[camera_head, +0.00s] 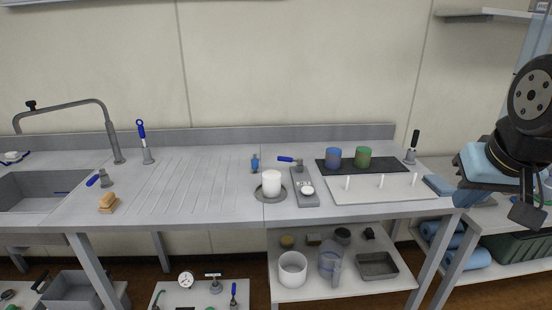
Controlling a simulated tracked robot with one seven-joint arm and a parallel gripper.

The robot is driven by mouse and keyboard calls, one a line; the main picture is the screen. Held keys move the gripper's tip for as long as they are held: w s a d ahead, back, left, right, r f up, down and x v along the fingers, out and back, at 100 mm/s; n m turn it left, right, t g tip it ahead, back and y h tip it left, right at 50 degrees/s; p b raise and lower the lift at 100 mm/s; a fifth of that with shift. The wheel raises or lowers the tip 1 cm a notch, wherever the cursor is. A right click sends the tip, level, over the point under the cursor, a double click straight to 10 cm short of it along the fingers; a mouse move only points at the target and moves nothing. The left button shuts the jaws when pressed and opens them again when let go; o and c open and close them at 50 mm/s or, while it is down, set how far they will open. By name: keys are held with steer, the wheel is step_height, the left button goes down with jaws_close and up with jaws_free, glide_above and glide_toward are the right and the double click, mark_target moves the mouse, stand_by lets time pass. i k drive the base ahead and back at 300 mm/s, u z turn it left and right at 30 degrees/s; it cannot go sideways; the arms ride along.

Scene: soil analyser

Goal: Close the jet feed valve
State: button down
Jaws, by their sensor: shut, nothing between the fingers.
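Several lever valves stand on the steel bench, and I cannot tell which one is the jet feed valve. One with a blue lever (99,178) is beside the sink, its lever lying low and slanted. One with an upright blue handle (143,141) stands near the back, right of the tap. One with a blue lever lying sideways (290,160) is behind the small scale. One with an upright black handle (412,146) is at the back right. My gripper (525,212) is at the far right edge, shut and empty, far from the blue-handled valves.
A white cylinder (271,183) stands on a round plate near the front edge. The scale (305,198), a white board with pegs (343,195), and blue (333,157) and green (363,156) cups are to its right. The ribbed drainboard (195,180) is clear.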

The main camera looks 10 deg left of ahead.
mark_target(299, 161)
steer(key=u, duration=0.1)
steer(key=i, duration=1)
steer(key=z, duration=0.1)
